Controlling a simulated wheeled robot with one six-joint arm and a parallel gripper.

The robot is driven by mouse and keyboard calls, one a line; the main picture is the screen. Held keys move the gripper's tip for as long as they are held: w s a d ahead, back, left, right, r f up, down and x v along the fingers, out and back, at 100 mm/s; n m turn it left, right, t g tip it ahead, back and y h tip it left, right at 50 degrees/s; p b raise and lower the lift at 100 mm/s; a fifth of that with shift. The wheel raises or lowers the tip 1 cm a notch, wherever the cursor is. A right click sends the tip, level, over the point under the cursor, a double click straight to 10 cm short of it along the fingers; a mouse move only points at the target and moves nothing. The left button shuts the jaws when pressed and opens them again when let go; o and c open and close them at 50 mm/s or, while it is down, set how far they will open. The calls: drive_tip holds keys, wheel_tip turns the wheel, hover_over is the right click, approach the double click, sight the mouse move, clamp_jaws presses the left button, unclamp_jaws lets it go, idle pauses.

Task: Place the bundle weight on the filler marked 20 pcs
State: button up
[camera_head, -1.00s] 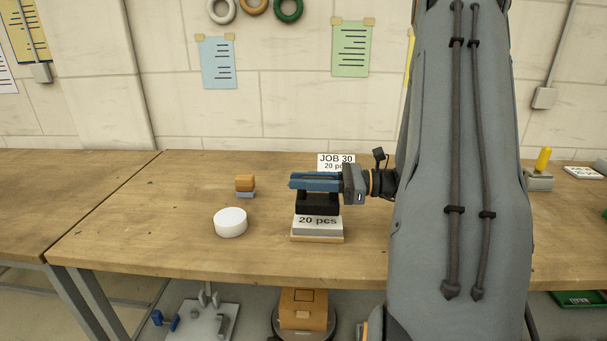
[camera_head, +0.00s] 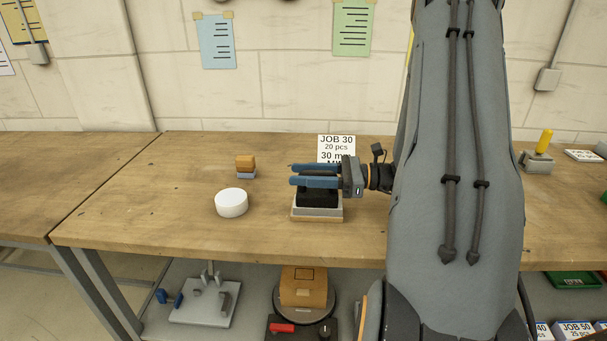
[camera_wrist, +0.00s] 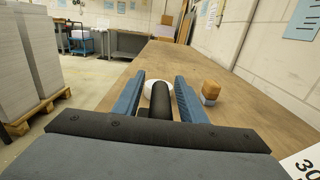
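The black bundle weight (camera_head: 318,199) sits upright on the filler (camera_head: 317,212), a pale grey block with a wooden base. The filler's 20 pcs label is not readable now; the weight covers its top. My gripper (camera_head: 293,175) reaches in from the right, level, at the height of the weight's upper part. Its two blue fingers are spread apart. In the wrist view the weight's dark round handle (camera_wrist: 161,102) lies between the open fingers, with gaps on both sides.
A white round tub (camera_head: 231,202) stands left of the filler. A small orange-brown block on a pale base (camera_head: 245,166) is behind it. A JOB 30 card (camera_head: 337,148) stands behind my gripper. The table's left part is clear.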

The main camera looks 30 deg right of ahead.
drive_tip(key=shift+d+r, duration=0.1)
drive_tip(key=shift+r, duration=0.05)
drive_tip(key=b+v, duration=0.3)
drive_tip(key=v, duration=0.9)
idle(0.4)
